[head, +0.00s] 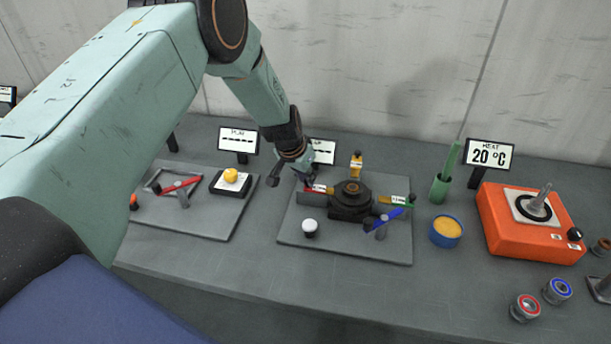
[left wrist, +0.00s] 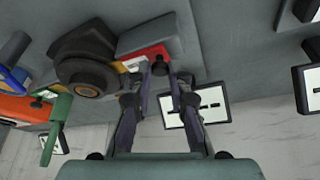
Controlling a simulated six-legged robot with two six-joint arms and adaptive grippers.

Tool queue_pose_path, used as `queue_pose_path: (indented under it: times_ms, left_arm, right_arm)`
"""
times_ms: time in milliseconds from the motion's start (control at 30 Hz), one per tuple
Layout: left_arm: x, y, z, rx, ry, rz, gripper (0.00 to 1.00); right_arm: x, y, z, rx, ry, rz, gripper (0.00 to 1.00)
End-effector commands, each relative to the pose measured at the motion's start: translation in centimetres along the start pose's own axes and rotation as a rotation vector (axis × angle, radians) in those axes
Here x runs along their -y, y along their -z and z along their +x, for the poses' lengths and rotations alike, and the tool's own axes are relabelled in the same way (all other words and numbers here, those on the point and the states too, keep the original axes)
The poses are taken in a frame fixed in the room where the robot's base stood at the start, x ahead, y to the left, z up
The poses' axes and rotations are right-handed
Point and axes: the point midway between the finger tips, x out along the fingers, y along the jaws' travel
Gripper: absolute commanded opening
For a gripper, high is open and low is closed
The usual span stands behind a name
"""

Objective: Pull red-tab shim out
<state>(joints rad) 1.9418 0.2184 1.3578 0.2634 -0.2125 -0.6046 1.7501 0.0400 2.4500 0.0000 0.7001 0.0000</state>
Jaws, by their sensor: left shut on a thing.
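The red-tab shim (head: 318,189) has a red tab and a pale labelled strip, on the left side of a dark round screw jack (head: 351,196). It also shows in the left wrist view (left wrist: 146,58), its strip reaching toward the jack (left wrist: 86,72). My left gripper (head: 293,180) comes down from behind at the tab and is shut on it; in the left wrist view its fingertips (left wrist: 171,72) are at the tab's edge. The fingers partly hide the grip. How far the strip sits under the jack is hidden. My right gripper is not in view.
A white knob (head: 310,228) stands on the plate's front left. A blue cup (head: 446,231), green holder (head: 440,187) and orange heater (head: 528,240) are to the right.

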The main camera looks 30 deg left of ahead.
Motion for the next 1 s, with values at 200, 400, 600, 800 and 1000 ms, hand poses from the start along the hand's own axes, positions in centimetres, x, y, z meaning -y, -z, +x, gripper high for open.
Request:
queue_pose_path:
  times_ms: [200, 400, 600, 800, 1000]
  left_arm:
    - [0.0, -0.1, 0.0, 0.002, -0.001, 0.0, 0.0]
    - [0.6, -0.2, 0.0, 0.001, 0.0, -0.001, 0.0]
    - [3.0, -1.2, -0.3, 0.001, -0.001, -0.004, 0.0]
    - [3.6, -1.4, -0.5, 0.0, 0.0, 0.001, 0.0]
    - [3.6, -1.4, -0.6, 0.0, 0.0, 0.0, 0.24]
  right_arm:
    - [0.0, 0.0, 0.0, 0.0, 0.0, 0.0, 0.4]
    - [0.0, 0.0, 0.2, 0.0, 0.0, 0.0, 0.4]
    - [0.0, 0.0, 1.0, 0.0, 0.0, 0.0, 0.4]
    - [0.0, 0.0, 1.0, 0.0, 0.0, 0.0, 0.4]
    - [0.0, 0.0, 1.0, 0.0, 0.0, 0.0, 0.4]
